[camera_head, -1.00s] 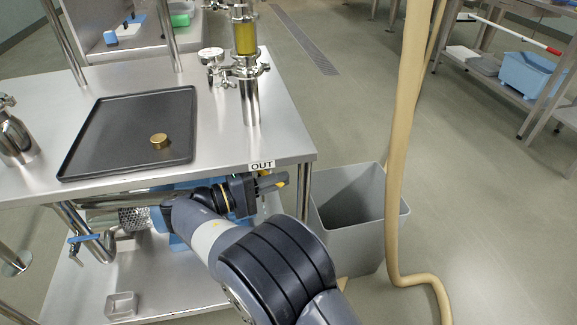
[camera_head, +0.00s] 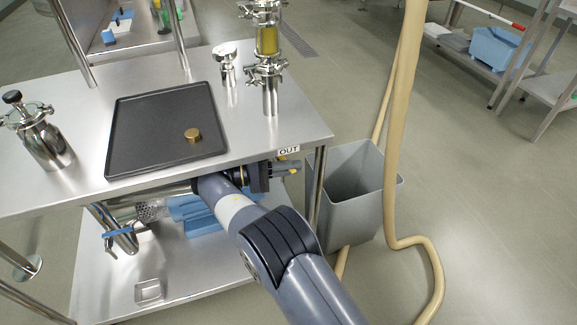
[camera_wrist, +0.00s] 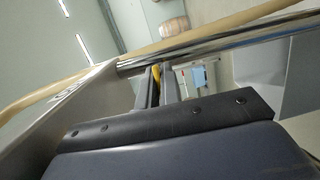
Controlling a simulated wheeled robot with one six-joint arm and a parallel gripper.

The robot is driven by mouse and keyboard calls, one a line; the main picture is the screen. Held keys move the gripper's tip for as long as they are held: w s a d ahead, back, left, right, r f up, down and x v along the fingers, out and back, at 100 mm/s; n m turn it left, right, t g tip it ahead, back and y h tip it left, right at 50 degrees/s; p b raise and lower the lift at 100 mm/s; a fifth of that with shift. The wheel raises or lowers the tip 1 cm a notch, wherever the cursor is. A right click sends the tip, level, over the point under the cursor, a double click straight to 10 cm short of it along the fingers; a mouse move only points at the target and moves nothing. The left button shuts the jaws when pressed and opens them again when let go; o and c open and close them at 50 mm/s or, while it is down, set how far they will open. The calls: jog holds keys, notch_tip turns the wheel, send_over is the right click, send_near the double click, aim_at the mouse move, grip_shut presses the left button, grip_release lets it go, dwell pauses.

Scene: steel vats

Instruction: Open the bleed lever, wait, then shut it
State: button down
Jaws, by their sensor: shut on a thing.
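My gripper (camera_head: 286,168) is at the right front corner of the steel table, just below the edge by the OUT label (camera_head: 288,150). It is shut on a small yellow lever (camera_head: 293,171), mostly hidden by the fingers. In the wrist view the yellow part (camera_wrist: 156,71) shows between the two fingers of my gripper (camera_wrist: 160,78). The lever's exact angle and the valve body are hidden. A blue-handled valve (camera_head: 118,233) hangs on a pipe under the table, further left and apart from my gripper.
A black tray (camera_head: 135,155) with a brass cap (camera_head: 193,135) lies on the table. A steel sight-glass column (camera_head: 267,70) stands behind. A grey bin (camera_head: 350,200) and a tan hose (camera_head: 398,130) are right of the table. A steel canister (camera_head: 45,140) stands at left.

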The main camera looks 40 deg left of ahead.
dwell(0.4)
jog(key=c, duration=1.6)
grip_release()
jog(key=shift+a, duration=0.1)
